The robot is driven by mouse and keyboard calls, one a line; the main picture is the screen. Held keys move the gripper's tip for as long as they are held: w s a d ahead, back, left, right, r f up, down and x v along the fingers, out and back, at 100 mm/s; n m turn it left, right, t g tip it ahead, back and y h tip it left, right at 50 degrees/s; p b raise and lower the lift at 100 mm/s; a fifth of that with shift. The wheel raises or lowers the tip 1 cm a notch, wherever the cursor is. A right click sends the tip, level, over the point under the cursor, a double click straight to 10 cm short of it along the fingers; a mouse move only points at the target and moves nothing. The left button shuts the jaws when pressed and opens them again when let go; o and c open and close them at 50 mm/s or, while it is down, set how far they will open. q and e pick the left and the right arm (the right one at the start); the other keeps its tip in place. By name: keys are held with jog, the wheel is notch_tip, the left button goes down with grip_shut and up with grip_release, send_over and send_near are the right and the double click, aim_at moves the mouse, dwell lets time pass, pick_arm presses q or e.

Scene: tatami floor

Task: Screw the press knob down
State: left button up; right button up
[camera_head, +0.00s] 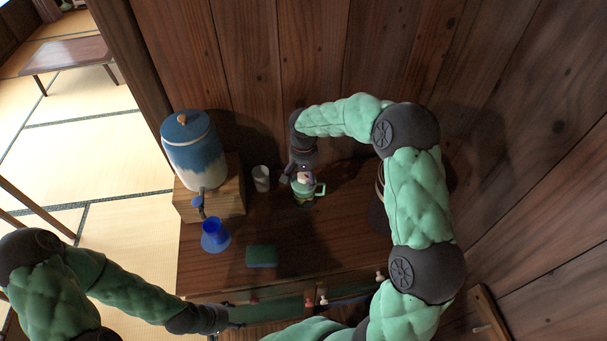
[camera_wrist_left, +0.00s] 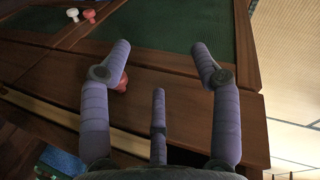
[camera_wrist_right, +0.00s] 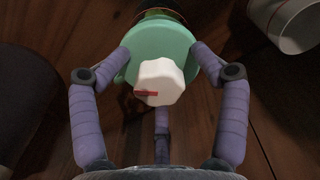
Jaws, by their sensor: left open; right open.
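The press (camera_head: 304,190) is a green vessel with a side handle, standing on the wooden cabinet top. From above, the right wrist view shows its round green lid (camera_wrist_right: 150,48) and a white faceted knob (camera_wrist_right: 161,80) with a red mark. My right gripper (camera_head: 302,176) is over the press, pointing down. Its fingers (camera_wrist_right: 163,58) are open on either side of the knob, with gaps to it, and reach the lid's edges. Whether they touch the lid I cannot tell. My left gripper (camera_head: 227,318) is open and empty at the cabinet's front, by the drawers.
A white cup (camera_head: 261,178) stands left of the press. A blue and white dispenser (camera_head: 194,155) sits on a wooden box (camera_head: 228,200). A blue flared vessel (camera_head: 214,236) and green block (camera_head: 261,256) are nearer. A red drawer knob (camera_wrist_left: 122,83) is by my left finger.

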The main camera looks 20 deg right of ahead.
aim_at(304, 175)
jog(key=shift+s+a+f, duration=0.15)
jog(key=shift+s+f, duration=0.1)
jog(key=shift+s, duration=0.05)
jog(key=shift+w+r+p, duration=0.2)
jog(key=shift+r+p, duration=1.45)
jog(key=shift+r, duration=0.9)
jog(key=shift+r+p, duration=1.4)
jog(key=shift+r, duration=0.85)
jog(key=shift+f, duration=0.1)
